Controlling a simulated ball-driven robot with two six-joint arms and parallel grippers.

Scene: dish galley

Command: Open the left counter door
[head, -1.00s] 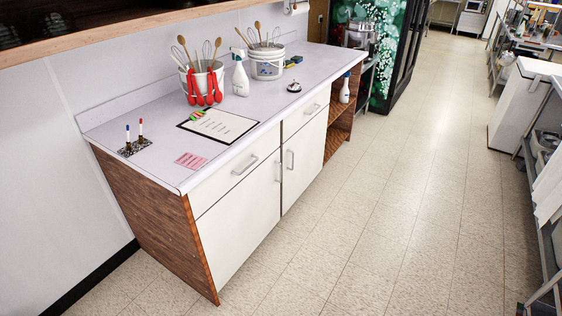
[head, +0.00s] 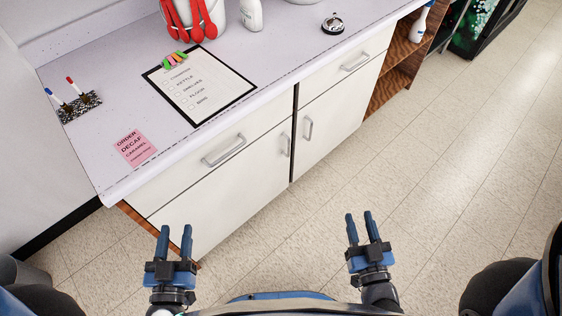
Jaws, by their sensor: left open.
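The left counter door (head: 225,205) is a white panel under a drawer front and looks shut. Its small grey handle (head: 285,145) is upright near the door's right edge. My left gripper (head: 174,235) is open and empty, in front of the door's lower left part in the head view, apart from the handle. My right gripper (head: 361,225) is at the lower middle right, over the floor in the picture and away from the doors. Its two fingers stand apart with nothing between them.
The right counter door (head: 330,125) with its own handle looks shut. Above are drawer handles (head: 224,150). On the counter (head: 110,95) are a clipboard (head: 205,85), a pink note (head: 134,147), two markers and a bell (head: 333,24). Floor (head: 440,200) at right is clear.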

